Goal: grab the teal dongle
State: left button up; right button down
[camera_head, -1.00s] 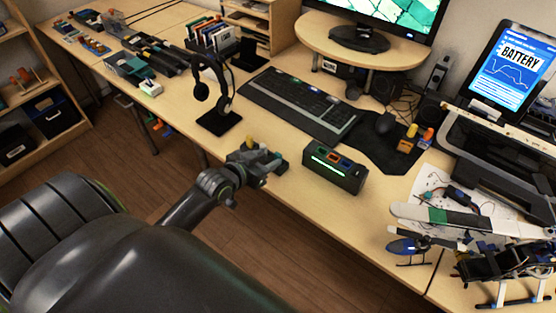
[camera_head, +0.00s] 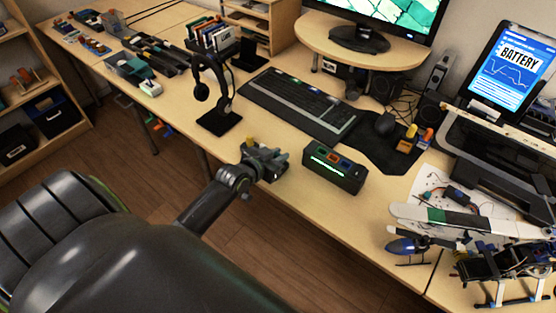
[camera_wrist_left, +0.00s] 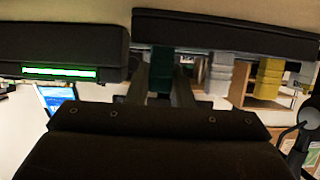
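The teal dongle (camera_wrist_left: 162,72) hangs from a dark bar (camera_wrist_left: 225,32) in the left wrist view, beside a pale grey dongle (camera_wrist_left: 218,75) and a yellow dongle (camera_wrist_left: 269,78). My left gripper (camera_wrist_left: 164,82) has its fingers parted, one on each side of the teal dongle; I see no clear sign of a grip. In the head view my left gripper (camera_head: 272,163) is at the desk's front edge, left of the black box with the green display (camera_head: 334,169). It hides the teal dongle there. My right gripper is not in view.
A headphone stand (camera_head: 219,121) stands left of the left gripper. The keyboard (camera_head: 300,103) lies behind it. A helicopter model (camera_head: 408,245) and other parts crowd the right side. A strip of bare desk lies between keyboard and front edge.

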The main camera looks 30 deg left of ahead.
pick_arm(q)
grip_shut()
